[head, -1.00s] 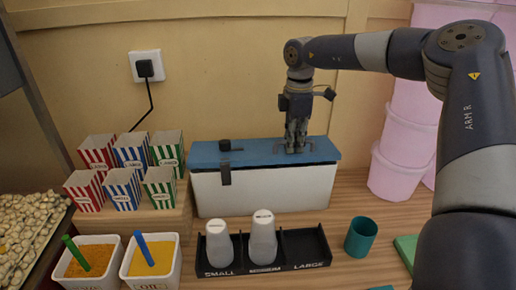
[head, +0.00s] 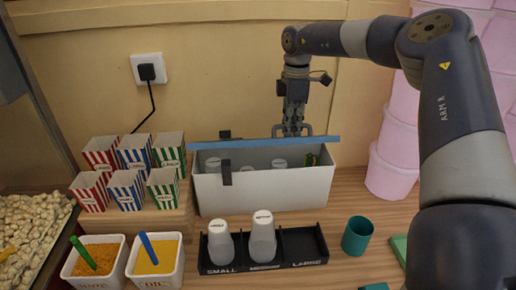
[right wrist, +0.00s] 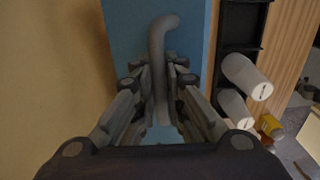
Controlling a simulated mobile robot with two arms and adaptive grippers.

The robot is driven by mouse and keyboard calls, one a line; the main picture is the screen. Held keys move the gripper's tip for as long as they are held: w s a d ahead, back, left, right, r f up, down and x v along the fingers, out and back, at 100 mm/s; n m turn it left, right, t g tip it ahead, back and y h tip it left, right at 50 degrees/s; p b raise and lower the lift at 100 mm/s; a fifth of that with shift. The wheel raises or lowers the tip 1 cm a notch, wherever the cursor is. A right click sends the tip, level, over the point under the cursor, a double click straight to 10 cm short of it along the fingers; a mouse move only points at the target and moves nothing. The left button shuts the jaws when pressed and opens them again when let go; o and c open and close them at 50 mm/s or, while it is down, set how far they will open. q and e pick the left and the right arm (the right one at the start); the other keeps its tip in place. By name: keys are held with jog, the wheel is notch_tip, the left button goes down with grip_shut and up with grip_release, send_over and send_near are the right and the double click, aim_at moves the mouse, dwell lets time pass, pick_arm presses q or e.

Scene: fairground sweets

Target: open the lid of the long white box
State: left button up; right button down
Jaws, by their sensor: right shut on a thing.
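The long white box (head: 285,195) stands at the back against the wall. Its blue lid (head: 250,145) is raised and shows nearly edge-on above the box, so the inside is visible from the front. A dark latch (head: 226,172) hangs on the front wall. My right gripper (head: 294,128) is shut on the lid's grey handle (right wrist: 158,45), behind the raised lid. The right wrist view shows the handle between the fingers and the blue lid (right wrist: 125,25) behind it. My left gripper is not in view.
Several white-topped containers (head: 280,163) and a green and yellow thing (head: 313,160) are inside the box. In front are a black cup rack (head: 303,245) with two white shakers and a teal cup (head: 358,236). Striped cartons (head: 127,190) stand left; pink tubs (head: 392,150) stand right.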

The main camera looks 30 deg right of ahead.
jog(key=shift+w+d+r, duration=0.25)
jog(key=shift+w, duration=0.2)
jog(key=shift+w+d+r+p, duration=0.25)
jog(key=shift+w+r+p, duration=0.2)
jog(key=shift+p, duration=0.5)
jog(key=shift+w+d+p, duration=0.35)
jog(key=shift+w+p, duration=0.1)
jog(key=shift+w, duration=0.2)
jog(key=shift+w+d+r+p, duration=0.3)
jog(key=shift+w+p, duration=0.25)
jog(key=shift+p, duration=0.35)
jog(key=shift+w+d+f+p, duration=0.15)
jog(key=shift+w+d+p, duration=0.1)
jog(key=shift+w+p, duration=0.3)
jog(key=shift+d, duration=0.2)
